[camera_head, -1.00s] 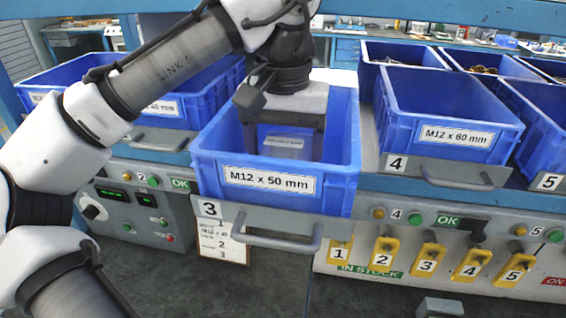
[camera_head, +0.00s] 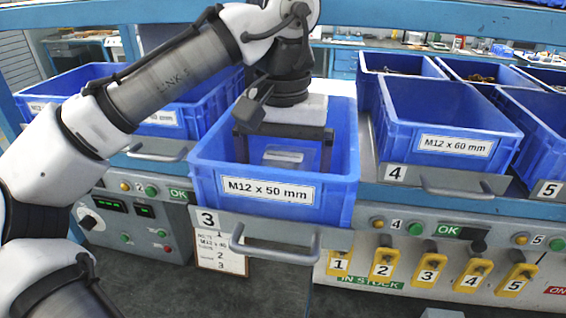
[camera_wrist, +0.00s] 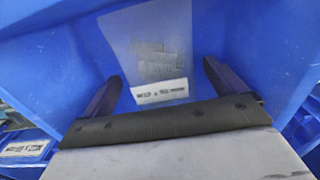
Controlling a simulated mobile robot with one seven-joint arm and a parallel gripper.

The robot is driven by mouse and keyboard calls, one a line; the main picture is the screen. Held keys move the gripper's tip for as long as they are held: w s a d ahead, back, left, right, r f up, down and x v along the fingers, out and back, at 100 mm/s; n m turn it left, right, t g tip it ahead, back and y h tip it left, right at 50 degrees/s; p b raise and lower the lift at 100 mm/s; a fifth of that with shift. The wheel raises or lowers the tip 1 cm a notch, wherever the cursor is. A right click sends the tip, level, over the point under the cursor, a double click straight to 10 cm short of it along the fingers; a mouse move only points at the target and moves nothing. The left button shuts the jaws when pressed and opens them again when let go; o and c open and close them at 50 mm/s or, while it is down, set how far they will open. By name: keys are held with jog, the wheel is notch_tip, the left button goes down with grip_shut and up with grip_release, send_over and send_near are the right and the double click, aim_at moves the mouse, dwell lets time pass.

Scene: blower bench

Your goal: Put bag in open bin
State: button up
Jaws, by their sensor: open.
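The open bin (camera_head: 270,208) is a blue bin labelled M12 x 50 mm, standing pulled forward in slot 3. The bag (camera_head: 283,156) is clear with a white label and lies inside this bin, against its floor or far wall; I cannot tell which. In the wrist view the bag (camera_wrist: 155,60) shows grey contents and a printed label strip between the fingers. My gripper (camera_head: 283,150) is inside the bin, pointing down. Its two fingers (camera_wrist: 160,82) are spread apart on either side of the bag, with visible gaps to it.
A bin labelled M12 x 60 mm (camera_head: 450,145) stands to the right in slot 4, with more blue bins behind it. Other blue bins (camera_head: 190,112) stand to the left. A grey drawer handle (camera_head: 275,250) juts out below the open bin. Yellow numbered tags (camera_head: 382,263) hang below.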

aim_at(283, 157)
notch_tip(283, 157, up, 12)
jog(key=p, duration=0.3)
dwell(1.3)
